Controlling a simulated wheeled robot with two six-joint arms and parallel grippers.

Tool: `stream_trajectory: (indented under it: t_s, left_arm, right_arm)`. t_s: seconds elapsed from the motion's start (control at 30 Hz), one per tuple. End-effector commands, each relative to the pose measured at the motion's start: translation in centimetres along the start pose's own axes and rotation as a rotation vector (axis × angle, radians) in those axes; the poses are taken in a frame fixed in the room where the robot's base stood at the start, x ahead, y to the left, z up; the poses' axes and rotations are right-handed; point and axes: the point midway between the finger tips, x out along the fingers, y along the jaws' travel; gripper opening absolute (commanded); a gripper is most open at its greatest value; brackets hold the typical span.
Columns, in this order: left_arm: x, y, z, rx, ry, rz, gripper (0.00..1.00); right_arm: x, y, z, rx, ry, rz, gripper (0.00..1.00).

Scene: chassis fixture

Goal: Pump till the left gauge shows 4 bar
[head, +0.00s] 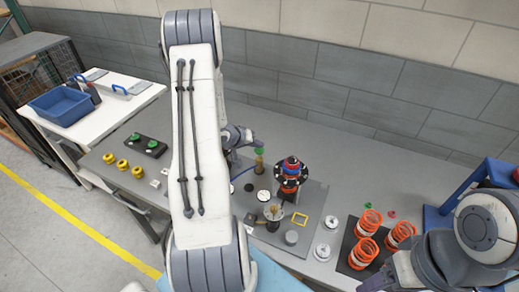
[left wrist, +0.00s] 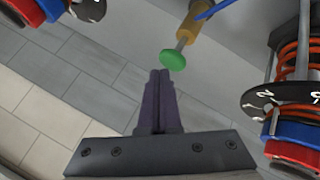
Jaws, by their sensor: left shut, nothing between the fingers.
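The pump has a green knob (head: 258,150) on a brass-coloured body (head: 259,163). In the left wrist view the green knob (left wrist: 172,60) stands on a thin rod from the brass body (left wrist: 188,27). My left gripper (head: 254,144) is at the knob in the head view. In the left wrist view its shut, empty fingers (left wrist: 160,73) end close beside the knob; I cannot tell whether they touch. A small white round dial (head: 263,195) lies near the pump; its reading is too small to tell, and I cannot confirm it is the left gauge. My right gripper is not in view.
A spring strut (head: 290,176) with red and blue parts stands right of the pump; its numbered black ring (left wrist: 282,96) shows in the left wrist view. Several orange springs (head: 366,222) stand on a dark mat. Yellow rings (head: 122,164) lie left of my arm.

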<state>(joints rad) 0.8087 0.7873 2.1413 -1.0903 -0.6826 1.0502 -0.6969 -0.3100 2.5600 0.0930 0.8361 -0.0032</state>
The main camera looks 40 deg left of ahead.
Motion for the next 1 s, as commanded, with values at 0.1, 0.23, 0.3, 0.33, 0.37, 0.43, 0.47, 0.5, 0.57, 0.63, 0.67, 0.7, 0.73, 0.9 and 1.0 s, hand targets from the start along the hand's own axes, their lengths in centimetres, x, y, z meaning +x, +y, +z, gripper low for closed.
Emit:
stream_trajectory:
  t_s: [0.1, 0.23, 0.3, 0.33, 0.37, 0.43, 0.47, 0.5, 0.57, 0.63, 0.67, 0.7, 0.73, 0.9, 1.0]
  left_arm:
    - [-0.01, 0.00, -0.02, 0.000, 0.000, 0.000, 0.00]
    - [0.04, -0.03, 0.02, 0.000, 0.000, 0.000, 0.00]
    - [0.09, -0.07, 0.05, 0.000, 0.000, 0.000, 0.00]
    - [0.12, -0.09, 0.07, 0.000, 0.000, 0.000, 0.00]
    - [0.14, -0.11, 0.09, 0.000, 0.000, 0.000, 0.00]
    - [0.20, -0.15, 0.13, 0.000, 0.000, 0.000, 0.00]
    - [0.23, -0.17, 0.15, 0.000, 0.000, 0.000, 0.00]
    - [0.26, -0.19, 0.17, 0.000, 0.000, 0.000, 0.00]
    - [0.31, -0.23, 0.21, 0.000, 0.001, 0.000, 0.00]
    - [0.37, -0.27, 0.25, 0.000, 0.001, 0.000, 0.00]
    - [0.40, -0.29, 0.27, 0.000, 0.001, 0.000, 0.00]
    - [0.43, -0.31, 0.29, 0.000, 0.001, 0.000, 0.00]
    - [0.46, -0.33, 0.31, 0.000, 0.001, 0.000, 0.00]
    - [0.60, -0.43, 0.42, 0.000, 0.000, 0.000, 0.00]
    - [0.69, -0.49, 0.48, 0.001, 0.000, 0.000, 0.00]
  right_arm:
    - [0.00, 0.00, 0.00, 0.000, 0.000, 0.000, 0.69]
    - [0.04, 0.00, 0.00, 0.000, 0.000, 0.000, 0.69]
    - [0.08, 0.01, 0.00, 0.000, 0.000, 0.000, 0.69]
    - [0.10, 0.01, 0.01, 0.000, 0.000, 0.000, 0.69]
    - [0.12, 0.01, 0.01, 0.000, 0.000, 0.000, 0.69]
    - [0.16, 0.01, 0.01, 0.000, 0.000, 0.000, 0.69]
    - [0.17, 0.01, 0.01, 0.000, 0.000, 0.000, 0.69]
    - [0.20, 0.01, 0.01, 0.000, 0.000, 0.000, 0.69]
    - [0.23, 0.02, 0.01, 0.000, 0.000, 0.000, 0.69]
    - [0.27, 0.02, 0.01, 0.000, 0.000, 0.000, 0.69]
    - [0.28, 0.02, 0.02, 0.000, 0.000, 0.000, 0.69]
    - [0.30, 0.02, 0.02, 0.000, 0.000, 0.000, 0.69]
    - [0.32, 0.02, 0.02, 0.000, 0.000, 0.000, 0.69]
    - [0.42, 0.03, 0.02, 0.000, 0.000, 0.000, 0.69]
    - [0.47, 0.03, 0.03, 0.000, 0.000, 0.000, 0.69]
